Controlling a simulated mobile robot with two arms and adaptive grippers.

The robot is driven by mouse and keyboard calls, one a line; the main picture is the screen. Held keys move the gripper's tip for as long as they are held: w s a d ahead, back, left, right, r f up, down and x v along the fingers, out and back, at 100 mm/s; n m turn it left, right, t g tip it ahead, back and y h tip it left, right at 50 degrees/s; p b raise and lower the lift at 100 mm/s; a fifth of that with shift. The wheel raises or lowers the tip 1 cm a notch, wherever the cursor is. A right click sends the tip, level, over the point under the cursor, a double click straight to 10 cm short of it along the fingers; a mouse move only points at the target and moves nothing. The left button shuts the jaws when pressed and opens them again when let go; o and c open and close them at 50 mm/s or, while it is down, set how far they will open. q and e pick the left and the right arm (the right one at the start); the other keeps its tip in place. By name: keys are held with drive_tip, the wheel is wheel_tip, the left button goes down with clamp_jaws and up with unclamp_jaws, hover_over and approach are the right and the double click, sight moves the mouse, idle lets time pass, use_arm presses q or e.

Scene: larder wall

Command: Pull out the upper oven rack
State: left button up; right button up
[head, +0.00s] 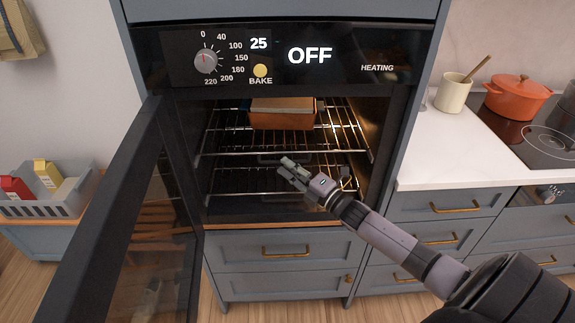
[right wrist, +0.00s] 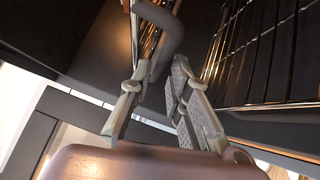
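The upper oven rack (head: 225,140) is a wire rack inside the open, lit oven, and an orange-brown dish (head: 282,118) sits on it toward the back. A dark handle (head: 268,158) shows below its front bar, partly behind my gripper. My right gripper (head: 292,170) is in front of the oven mouth, close to this handle. In the right wrist view its two fingers (right wrist: 158,105) are apart, with a grey curved handle (right wrist: 172,35) just beyond and partly between them. Contact with the handle cannot be told. My left gripper is out of view.
The oven door (head: 110,200) stands open at the left. A lower wire rack (head: 235,180) is below the upper one. Drawers (head: 290,250) are under the oven. A counter with an orange pot (head: 518,98) is at the right; a grey crate (head: 45,195) is at the far left.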

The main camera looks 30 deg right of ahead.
drive_tip(key=shift+w+a, duration=0.1)
drive_tip(key=shift+w, duration=0.3)
clamp_jaws()
idle(0.5)
